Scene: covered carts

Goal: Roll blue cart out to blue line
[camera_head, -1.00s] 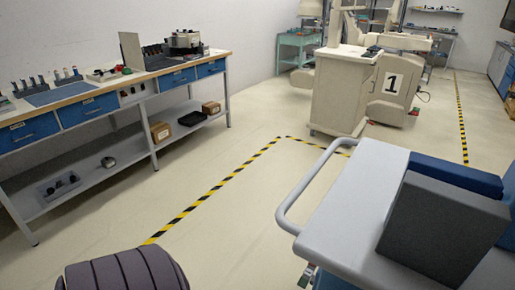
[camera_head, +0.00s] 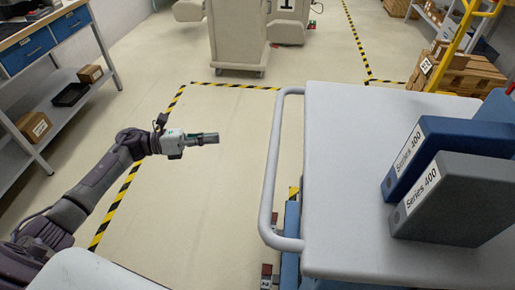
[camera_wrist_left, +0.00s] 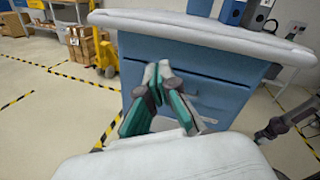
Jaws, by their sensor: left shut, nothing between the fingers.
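The cart (camera_head: 340,185) stands at the right in the head view, with a pale grey top, a rounded push handle (camera_head: 270,170) on its left side and blue parts below. In the left wrist view a blue cart body (camera_wrist_left: 215,98) with a pale top faces the camera. My left gripper (camera_head: 216,139) is shut and empty, left of the handle and apart from it in the head view. In the wrist view its fingertips (camera_wrist_left: 157,72) meet in front of the blue body; contact is unclear. I see no blue floor line. My right gripper does not clearly show.
A blue binder (camera_head: 450,150) and a grey binder (camera_head: 455,195) stand on the cart top. Yellow-black tape (camera_head: 170,108) marks the floor.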

